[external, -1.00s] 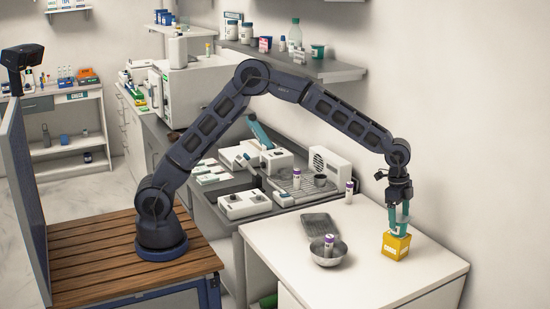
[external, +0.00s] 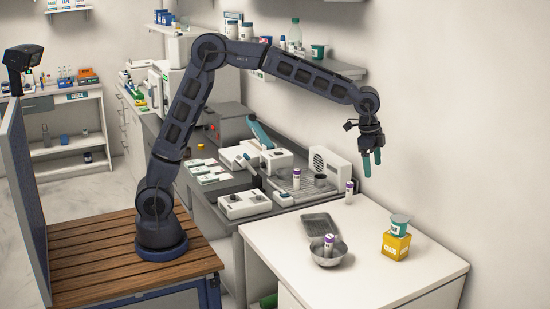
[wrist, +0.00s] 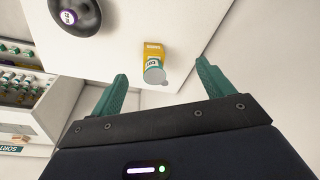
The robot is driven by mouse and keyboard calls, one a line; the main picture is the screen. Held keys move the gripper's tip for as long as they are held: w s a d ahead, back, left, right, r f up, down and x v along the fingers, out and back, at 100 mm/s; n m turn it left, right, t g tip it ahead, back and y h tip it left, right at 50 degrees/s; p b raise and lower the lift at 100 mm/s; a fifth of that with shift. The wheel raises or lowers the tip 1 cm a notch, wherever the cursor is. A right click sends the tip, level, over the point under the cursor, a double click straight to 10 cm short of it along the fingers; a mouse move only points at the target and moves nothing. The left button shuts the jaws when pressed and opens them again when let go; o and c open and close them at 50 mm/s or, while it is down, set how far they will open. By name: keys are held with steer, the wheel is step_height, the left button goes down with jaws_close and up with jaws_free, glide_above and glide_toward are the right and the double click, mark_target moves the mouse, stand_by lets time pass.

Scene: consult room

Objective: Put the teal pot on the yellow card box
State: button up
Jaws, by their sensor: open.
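The teal pot (external: 399,225), with a pale lid and a white label, stands upright on top of the yellow card box (external: 396,246) on the white table. In the wrist view the pot (wrist: 154,71) shows beyond the fingertips, with the yellow box (wrist: 153,50) partly hidden behind it. My gripper (external: 372,164) is open and empty, with teal fingers, above and to the left of the pot and clear of it. Its two fingers also show apart in the wrist view (wrist: 160,75).
A metal bowl (external: 343,252) holding a purple-capped vial (external: 329,243) stands left of the box. A grey tray (external: 320,225) lies behind the bowl. Another vial (external: 349,190) stands near the table's back edge. The table's front right is clear.

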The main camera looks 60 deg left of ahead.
steer(key=s+a+r+n+t+y, duration=0.1)
steer(key=s+a+r+n, duration=0.25)
steer(key=s+a, duration=0.65)
steer(key=s+a+r+n+t, duration=0.15)
steer(key=s+a+r, duration=0.4)
steer(key=a, duration=0.85)
steer(key=s+a+f+n, duration=0.3)
steer(key=s+a, duration=0.4)
steer(key=s, duration=0.4)
steer(key=s+a+f+n, duration=0.3)
steer(key=s+a, duration=0.4)
steer(key=s, duration=0.5)
steer(key=shift+a+f+n+t, duration=0.25)
steer(key=shift+f+n+t, duration=0.05)
steer(key=shift+f+t, duration=0.1)
